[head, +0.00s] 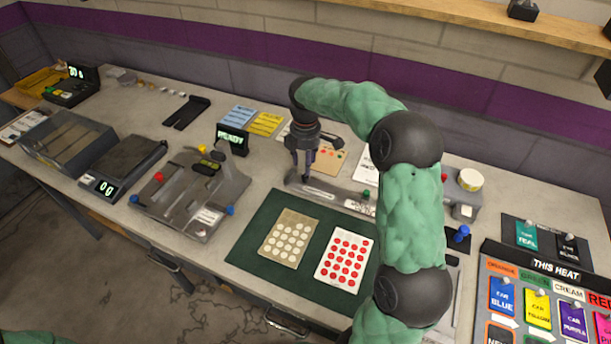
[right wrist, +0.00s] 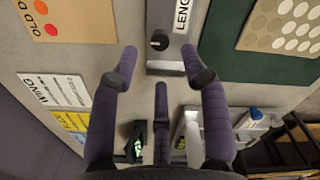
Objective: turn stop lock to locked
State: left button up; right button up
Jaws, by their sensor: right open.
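A grey bar fixture (head: 322,190) with a white label lies on the table behind the green mat. In the right wrist view its near end (right wrist: 160,66) carries a round dark knob (right wrist: 159,40), which may be the stop lock; its setting cannot be read. My right gripper (head: 302,174) points down over the bar's left end, hiding part of it. In the right wrist view the right gripper (right wrist: 160,65) has its fingers spread and empty, with the knob just beyond the fingertips, apparently untouched. My left gripper is out of view.
A green mat (head: 250,258) with two dotted cards lies in front of the bar. A grey fixture with coloured knobs (head: 230,188) and a small display (head: 232,139) stand left. Blue and yellow cards (head: 265,124) lie behind. A colour board (head: 545,262) is at right.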

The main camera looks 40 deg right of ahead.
aim_at(305, 176)
notch_tip(305, 176, down, 6)
jog(key=shift+r+b, duration=0.1)
jog(key=shift+b, duration=0.75)
grip_shut()
